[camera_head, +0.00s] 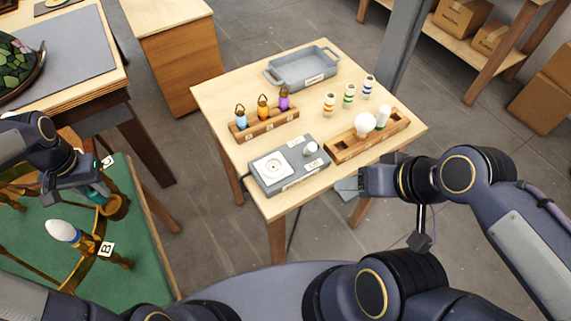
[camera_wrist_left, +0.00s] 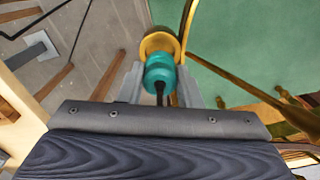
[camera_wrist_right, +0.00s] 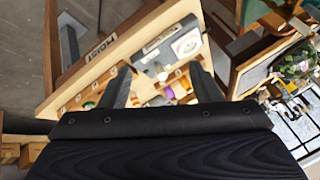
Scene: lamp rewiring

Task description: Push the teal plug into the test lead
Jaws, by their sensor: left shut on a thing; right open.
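My left gripper (camera_head: 84,190) is shut on the teal plug (camera_wrist_left: 160,74), above the green mat at the lower left. In the left wrist view the plug sits between the fingers, and a black cord trails from its near end. Its far end is in line with a brass cup (camera_wrist_left: 158,42) and seems to touch it; I cannot tell how far it is in. The cup also shows in the head view (camera_head: 116,208). I cannot clearly make out the test lead. My right gripper (camera_head: 348,188) is open and empty by the wooden table's front right edge.
A brass lamp frame with a white bulb (camera_head: 62,231) and a B tag lies on the green mat (camera_head: 125,281). The wooden table (camera_head: 222,96) holds a grey tray (camera_head: 302,68), a tester box (camera_head: 288,165), a rack of coloured pieces (camera_head: 262,123) and a bulb rack (camera_head: 349,146).

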